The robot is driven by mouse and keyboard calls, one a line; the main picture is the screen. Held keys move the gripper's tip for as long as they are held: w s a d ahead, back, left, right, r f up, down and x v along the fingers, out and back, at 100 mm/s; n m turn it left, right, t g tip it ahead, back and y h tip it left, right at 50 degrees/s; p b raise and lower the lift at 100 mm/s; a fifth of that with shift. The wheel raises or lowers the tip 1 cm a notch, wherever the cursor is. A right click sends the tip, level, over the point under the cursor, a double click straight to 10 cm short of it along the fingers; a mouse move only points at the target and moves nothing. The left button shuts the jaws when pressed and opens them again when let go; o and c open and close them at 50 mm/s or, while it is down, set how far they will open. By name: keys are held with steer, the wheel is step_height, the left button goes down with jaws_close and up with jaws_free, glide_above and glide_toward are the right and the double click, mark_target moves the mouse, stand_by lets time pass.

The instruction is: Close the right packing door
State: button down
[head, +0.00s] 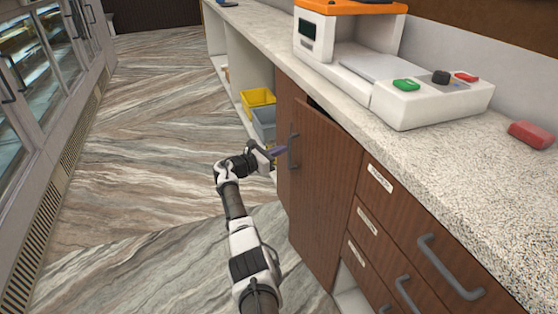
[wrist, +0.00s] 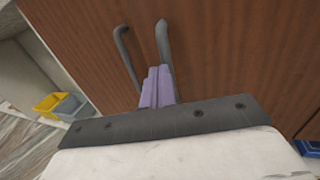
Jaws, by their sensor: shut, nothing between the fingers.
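The right packing door (head: 325,190) is a brown wood panel under the counter. It stands slightly ajar, with a dark gap along its top edge and a pale cabinet interior showing near its bottom right. Its grey bar handle (head: 291,152) is near its left edge. In the wrist view the brown wood (wrist: 230,60) fills most of the picture, with two grey handles side by side. My gripper (head: 281,150) is shut and empty, its purple fingers at the handle. In the wrist view the fingertips (wrist: 158,72) lie close to the handles; whether they touch is unclear.
Labelled drawers (head: 415,260) with grey handles adjoin the door on the right. Yellow (head: 257,97) and grey (head: 264,124) bins sit on the open shelf beyond. A white machine (head: 400,85) and a red block (head: 530,134) stand on the countertop. The marbled aisle floor is clear on the left.

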mark_target(295, 142)
steer(key=b+x, duration=0.2)
steer(key=x, duration=0.2)
steer(key=shift+w+a+f, duration=0.1)
steer(key=shift+w, duration=0.1)
steer(key=shift+b+x, duration=0.6)
steer(key=shift+x, duration=0.4)
steer(key=shift+s, duration=0.1)
